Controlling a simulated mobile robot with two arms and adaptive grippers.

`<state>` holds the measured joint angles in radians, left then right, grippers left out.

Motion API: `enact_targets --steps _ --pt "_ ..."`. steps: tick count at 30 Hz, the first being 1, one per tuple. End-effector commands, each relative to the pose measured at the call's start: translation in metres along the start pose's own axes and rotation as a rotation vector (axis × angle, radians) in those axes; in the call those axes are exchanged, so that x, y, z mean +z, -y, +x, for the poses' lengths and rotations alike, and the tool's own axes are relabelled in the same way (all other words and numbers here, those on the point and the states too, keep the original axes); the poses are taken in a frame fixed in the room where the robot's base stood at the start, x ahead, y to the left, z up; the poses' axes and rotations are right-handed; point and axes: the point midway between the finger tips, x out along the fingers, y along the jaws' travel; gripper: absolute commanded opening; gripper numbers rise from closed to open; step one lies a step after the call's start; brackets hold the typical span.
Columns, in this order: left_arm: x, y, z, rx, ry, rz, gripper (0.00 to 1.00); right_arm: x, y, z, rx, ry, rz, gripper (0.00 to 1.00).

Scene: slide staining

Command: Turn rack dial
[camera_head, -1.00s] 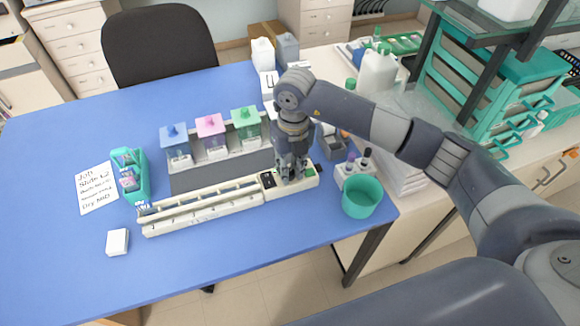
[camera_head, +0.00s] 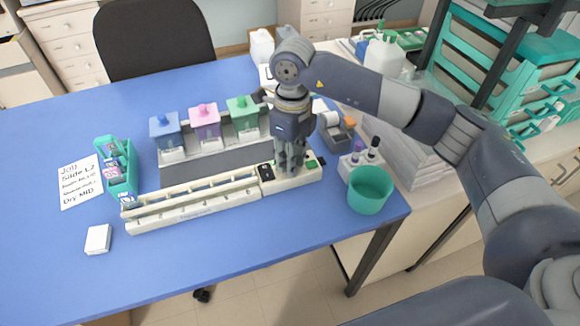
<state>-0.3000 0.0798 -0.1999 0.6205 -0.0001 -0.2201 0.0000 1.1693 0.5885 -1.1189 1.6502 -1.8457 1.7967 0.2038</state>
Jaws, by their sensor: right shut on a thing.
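The long white staining rack (camera_head: 195,206) lies on the blue table, with rails along most of its length and a control end (camera_head: 310,178) at its right. The control end has a black panel (camera_head: 265,171) and a green spot (camera_head: 311,163). My right gripper (camera_head: 291,168) points down onto this control end, shut at the place between the black panel and the green spot. The rack dial itself is hidden behind the fingers. My left gripper is not in view.
Blue, pink and green lidded jars (camera_head: 205,123) stand behind the rack. A teal cup (camera_head: 369,190) and a bottle holder (camera_head: 357,166) stand close to the right. A teal slide box (camera_head: 118,168), written note (camera_head: 81,182) and white block (camera_head: 98,239) lie left. The front table is clear.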

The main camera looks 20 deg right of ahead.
Motion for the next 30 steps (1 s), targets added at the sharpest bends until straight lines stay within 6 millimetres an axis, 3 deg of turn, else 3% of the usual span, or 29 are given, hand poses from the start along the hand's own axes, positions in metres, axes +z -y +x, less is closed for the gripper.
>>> enact_targets --steps 1,10,30 --pt "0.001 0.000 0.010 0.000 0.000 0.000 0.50 0.001 0.001 0.003 -0.003 0.002 -0.033 0.00" --pt "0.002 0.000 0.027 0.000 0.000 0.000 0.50 0.001 0.001 0.001 -0.003 -0.005 -0.197 0.00" --pt "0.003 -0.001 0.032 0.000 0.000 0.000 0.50 0.001 0.001 -0.002 -0.003 -0.009 -0.262 0.00"
